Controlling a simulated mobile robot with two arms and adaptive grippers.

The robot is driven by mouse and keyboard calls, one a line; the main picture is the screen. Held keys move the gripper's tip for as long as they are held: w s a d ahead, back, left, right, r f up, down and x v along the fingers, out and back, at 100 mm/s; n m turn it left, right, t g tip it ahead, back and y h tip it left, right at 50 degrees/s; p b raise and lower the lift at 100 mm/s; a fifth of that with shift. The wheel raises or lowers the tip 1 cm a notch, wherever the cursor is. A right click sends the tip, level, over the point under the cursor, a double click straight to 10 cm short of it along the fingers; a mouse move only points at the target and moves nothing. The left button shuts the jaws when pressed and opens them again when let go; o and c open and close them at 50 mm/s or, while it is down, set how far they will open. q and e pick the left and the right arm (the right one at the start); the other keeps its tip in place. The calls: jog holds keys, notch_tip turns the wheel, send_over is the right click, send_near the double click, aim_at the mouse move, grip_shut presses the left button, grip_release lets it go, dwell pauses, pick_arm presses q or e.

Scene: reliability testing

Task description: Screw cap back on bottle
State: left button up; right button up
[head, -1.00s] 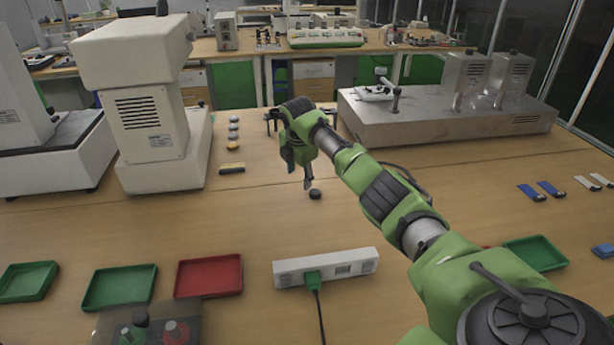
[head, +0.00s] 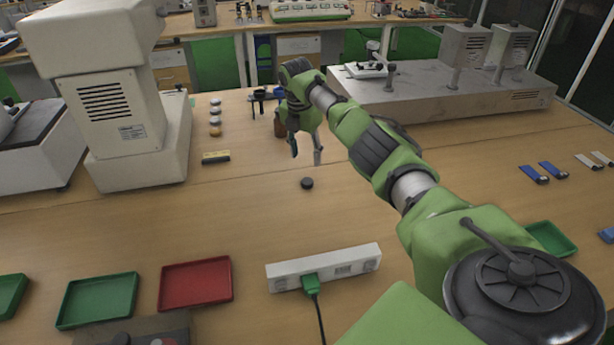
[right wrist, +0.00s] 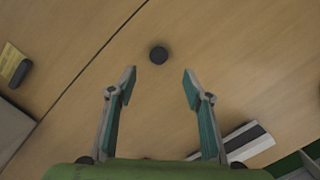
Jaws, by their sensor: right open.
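A small round black cap (head: 307,183) lies flat on the wooden table; it also shows in the right wrist view (right wrist: 158,54), just beyond the fingertips. My right gripper (head: 306,154) is open and empty, pointing down above the table near the cap, with a clear gap to it. In the right wrist view its two fingers (right wrist: 159,80) are spread wide and the cap lies between their lines. A brown bottle (head: 280,127) stands behind the gripper and is mostly hidden by it. My left gripper is out of view.
A white power strip (head: 323,267) with a green plug lies in front. A red tray (head: 196,284) and green trays are front left. A white instrument (head: 130,130) stands left, a metal apparatus (head: 440,95) back right. The table around the cap is clear.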

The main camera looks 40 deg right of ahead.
send_over(307, 181)
jog(key=f, duration=0.5)
jog(key=shift+s+a+f, duration=0.15)
jog(key=shift+a+f, duration=0.05)
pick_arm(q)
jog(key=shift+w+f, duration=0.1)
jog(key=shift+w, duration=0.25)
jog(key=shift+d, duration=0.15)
pick_arm(e)
jog(key=shift+f, duration=0.4)
notch_tip(307, 181, down, 4)
jog(key=shift+r+b, duration=0.25)
jog(key=shift+b, duration=0.5)
jog(key=shift+d+f+b, duration=0.1)
jog(key=shift+f+b, duration=0.25)
jog(key=shift+f, duration=0.1)
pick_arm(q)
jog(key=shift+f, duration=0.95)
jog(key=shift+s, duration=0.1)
pick_arm(e)
jog(key=c, duration=0.8)
